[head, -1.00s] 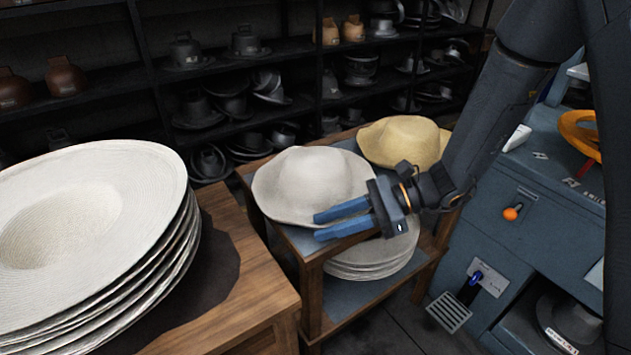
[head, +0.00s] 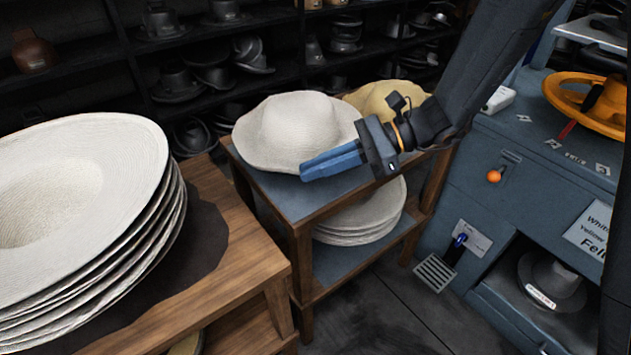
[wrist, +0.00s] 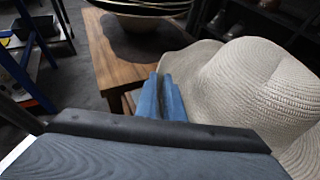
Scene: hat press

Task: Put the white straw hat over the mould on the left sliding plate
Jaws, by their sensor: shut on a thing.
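The white straw hat (head: 290,130) is crown up at the near end of a small blue-topped table (head: 305,200), with more of the tabletop showing below its brim; it looks raised a little. My gripper (head: 306,170) has its blue fingers shut on the hat's brim at the near right side. In the wrist view the fingers (wrist: 163,82) lie close together against the brim of the hat (wrist: 265,85). The mould and the left sliding plate cannot be made out.
A yellow hat (head: 375,98) is behind my gripper. Grey-white hats (head: 365,215) are stacked on the lower shelf. A wooden table (head: 240,275) with a tall stack of white hats (head: 85,190) stands at left. A blue machine cabinet (head: 475,180) with an orange ring stands at right.

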